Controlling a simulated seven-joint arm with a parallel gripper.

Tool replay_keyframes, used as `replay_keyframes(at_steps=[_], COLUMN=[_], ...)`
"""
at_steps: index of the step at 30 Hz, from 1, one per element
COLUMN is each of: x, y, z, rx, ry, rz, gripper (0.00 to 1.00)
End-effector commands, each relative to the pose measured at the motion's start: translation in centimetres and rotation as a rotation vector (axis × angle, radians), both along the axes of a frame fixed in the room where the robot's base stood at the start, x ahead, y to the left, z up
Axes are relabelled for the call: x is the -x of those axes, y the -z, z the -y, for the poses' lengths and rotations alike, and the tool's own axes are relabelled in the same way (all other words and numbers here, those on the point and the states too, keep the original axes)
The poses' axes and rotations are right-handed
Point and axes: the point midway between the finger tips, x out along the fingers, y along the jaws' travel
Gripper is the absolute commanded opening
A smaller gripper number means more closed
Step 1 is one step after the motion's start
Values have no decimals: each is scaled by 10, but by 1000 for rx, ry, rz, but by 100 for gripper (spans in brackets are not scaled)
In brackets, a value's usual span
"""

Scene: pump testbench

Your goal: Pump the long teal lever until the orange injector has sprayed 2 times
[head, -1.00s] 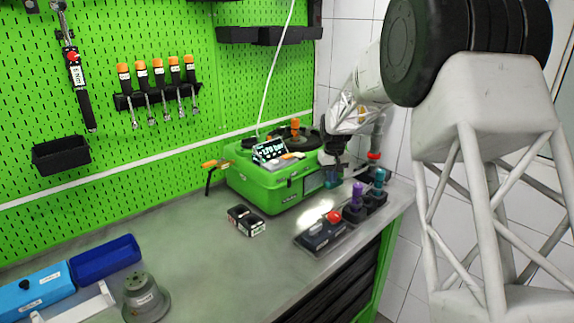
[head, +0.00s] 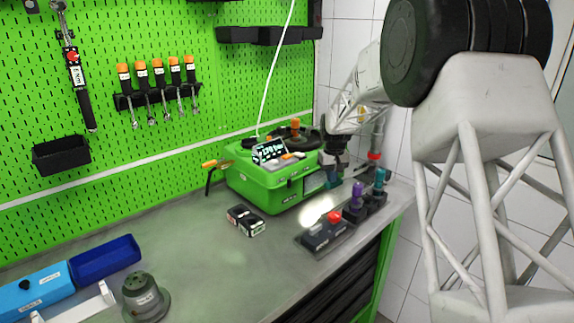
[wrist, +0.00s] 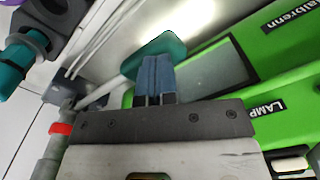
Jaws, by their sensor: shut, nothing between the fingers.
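The long lever has a teal handle (wrist: 152,52) and a thin rod running left to a grey post with a red ring. My gripper (wrist: 156,64) is shut, its blue fingertips together against or just over the handle in the wrist view; contact is unclear. In the head view my gripper (head: 333,179) is beside the right end of the green test case (head: 275,192), and the lever is mostly hidden by it. The orange injector (head: 295,126) stands upright on the case. No spray is visible.
A lit display (head: 269,152) sits on the case; its digits are blurry. A box with a red button (head: 334,216) and purple and teal-topped pieces (head: 357,194) stand at the bench's right front. The post with a red ring (head: 374,156) stands behind.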

Motion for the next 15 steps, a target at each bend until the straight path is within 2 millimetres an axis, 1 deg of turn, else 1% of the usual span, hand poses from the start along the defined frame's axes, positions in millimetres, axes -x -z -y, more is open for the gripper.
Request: replay_keyframes(at_steps=[15], x=[-3], y=[-37], z=[3], rx=[0], ry=[0], rz=[0], gripper=[0])
